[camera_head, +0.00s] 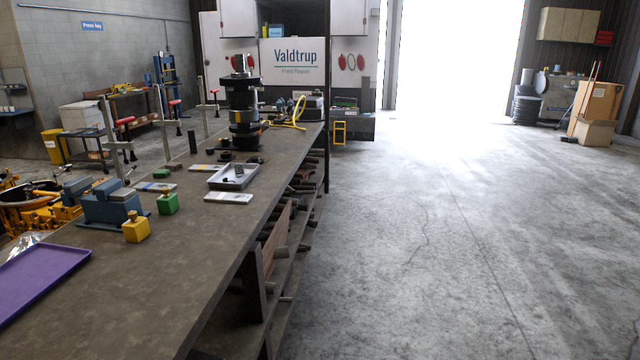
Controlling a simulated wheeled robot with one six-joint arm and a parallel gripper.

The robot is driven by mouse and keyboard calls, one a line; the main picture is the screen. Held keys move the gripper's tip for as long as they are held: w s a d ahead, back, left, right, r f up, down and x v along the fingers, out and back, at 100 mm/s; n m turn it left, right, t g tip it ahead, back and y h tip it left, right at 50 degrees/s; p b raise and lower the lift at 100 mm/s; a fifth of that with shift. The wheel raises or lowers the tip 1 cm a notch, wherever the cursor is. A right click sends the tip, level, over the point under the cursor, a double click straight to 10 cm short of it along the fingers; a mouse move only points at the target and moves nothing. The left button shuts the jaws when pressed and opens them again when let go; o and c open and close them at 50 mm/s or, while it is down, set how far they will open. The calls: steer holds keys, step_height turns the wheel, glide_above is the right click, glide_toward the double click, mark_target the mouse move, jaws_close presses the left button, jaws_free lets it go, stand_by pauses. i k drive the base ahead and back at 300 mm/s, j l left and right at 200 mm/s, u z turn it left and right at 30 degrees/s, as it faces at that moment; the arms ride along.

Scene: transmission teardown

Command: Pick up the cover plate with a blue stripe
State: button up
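Three flat, light cover plates lie on the long brown workbench (215,245) at the left. The cover plate with a blue stripe (155,187) seems to be the one behind the green block, left of the small grey tray. A second pale plate (229,198) lies in front of the grey tray; its stripe colour is hard to tell. A third plate (203,168) lies farther back and its stripe looks yellowish. All three lie flat and apart from each other. My gripper is not in view.
Near the plates are a green block (168,204), a yellow block (135,229), a blue vise (108,205) and a grey tray (222,181) with small parts. A purple tray (40,277) is at the near left. A dark transmission stack (242,115) stands behind. The floor (450,240) at right is clear.

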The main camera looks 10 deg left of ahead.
mark_target(143, 186)
steer(key=i+u, duration=0.1)
steer(key=i, duration=1.55)
steer(key=i+u, duration=0.25)
steer(key=i, duration=0.2)
steer(key=i+l+u, duration=0.25)
steer(key=i, duration=0.15)
steer(key=i+l+u, duration=0.1)
steer(key=i+u, duration=0.15)
steer(key=i, duration=0.2)
steer(key=i+j+u, duration=0.2)
steer(key=u, duration=0.3)
steer(key=i+u, duration=0.7)
steer(key=u, duration=0.25)
